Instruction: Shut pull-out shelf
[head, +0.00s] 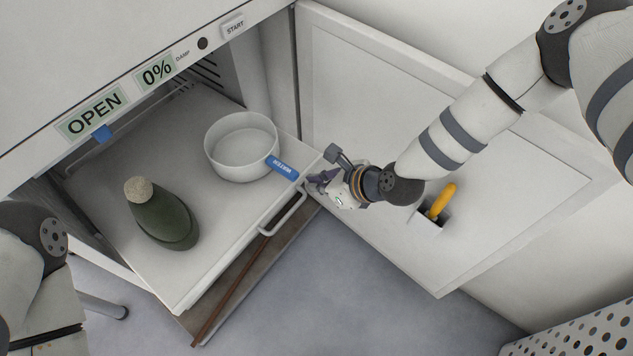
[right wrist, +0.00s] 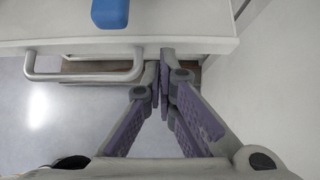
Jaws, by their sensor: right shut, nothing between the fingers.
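The pull-out shelf (head: 215,232) is out of the white cabinet, through its open front. A silver bar handle (head: 283,213) is on its front edge, and the handle also shows in the right wrist view (right wrist: 85,76). My right gripper (head: 312,184) is shut and empty by the shelf's front right corner, right of the handle. In the right wrist view its fingertips (right wrist: 163,60) meet at the shelf's front face (right wrist: 200,45); I cannot tell whether they touch it. My left arm shows at the lower left, its gripper out of view.
The display reads OPEN (head: 95,113).

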